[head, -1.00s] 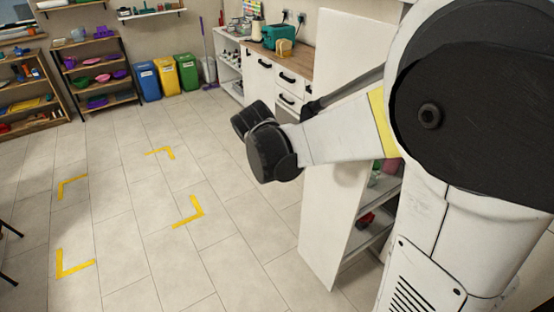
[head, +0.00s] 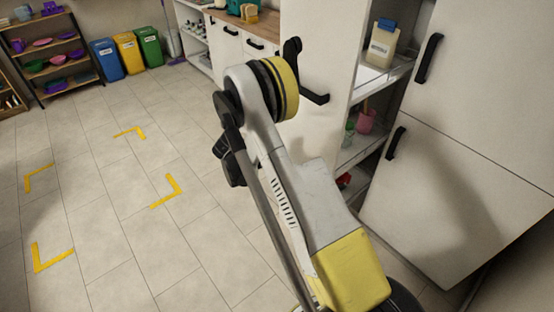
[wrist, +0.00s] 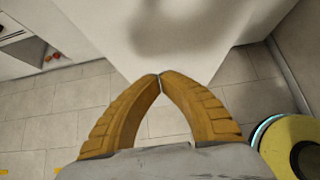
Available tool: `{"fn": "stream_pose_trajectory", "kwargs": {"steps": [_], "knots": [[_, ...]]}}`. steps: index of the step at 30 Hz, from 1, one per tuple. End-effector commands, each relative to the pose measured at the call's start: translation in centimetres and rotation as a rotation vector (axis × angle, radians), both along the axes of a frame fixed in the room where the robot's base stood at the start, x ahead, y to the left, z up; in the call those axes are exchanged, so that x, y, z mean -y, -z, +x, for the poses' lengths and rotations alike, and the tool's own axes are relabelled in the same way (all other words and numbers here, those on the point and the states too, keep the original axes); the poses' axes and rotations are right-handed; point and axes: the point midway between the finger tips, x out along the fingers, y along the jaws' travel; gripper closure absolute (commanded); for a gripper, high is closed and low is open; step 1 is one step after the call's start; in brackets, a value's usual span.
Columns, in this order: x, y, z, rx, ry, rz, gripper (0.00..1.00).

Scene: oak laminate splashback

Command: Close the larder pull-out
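The larder pull-out stands out from the cabinet run, with its tall white front panel (head: 322,125) and open side shelves (head: 385,75). A black handle (head: 308,75) is on the front, partly hidden by my arm. A bottle (head: 384,45) with a blue cap, a pink pot (head: 366,119) and a green item are on its shelves. In the wrist view my gripper (wrist: 159,77) has its two yellow fingers together at the tips, with nothing seen between them. A white surface, probably a cabinet or larder front, lies beyond the tips; contact cannot be told. My fingers are not discernible in the head view.
White cabinet doors (head: 465,140) with black handles stand right of the pull-out. A worktop with drawers (head: 240,45) is behind it. Blue, yellow and green bins (head: 126,54) stand at the back. The tiled floor (head: 100,200) at left is clear, with yellow corner marks.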

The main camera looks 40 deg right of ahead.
Motion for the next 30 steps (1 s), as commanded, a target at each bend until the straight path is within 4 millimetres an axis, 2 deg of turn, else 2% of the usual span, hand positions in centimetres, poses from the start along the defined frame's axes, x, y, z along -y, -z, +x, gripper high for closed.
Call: {"fn": "stream_pose_trajectory", "kwargs": {"steps": [3,10,13,18,30], "knots": [[2.0,2.2,0.1,0.002,0.003,0.001,1.0],[5.5,5.2,0.4,0.002,0.003,0.001,1.0],[7.1,5.0,0.5,0.004,0.003,0.001,1.0],[8.6,4.8,0.7,0.003,0.001,0.001,1.0],[9.0,4.6,0.7,0.003,0.0,0.001,1.0]]}}
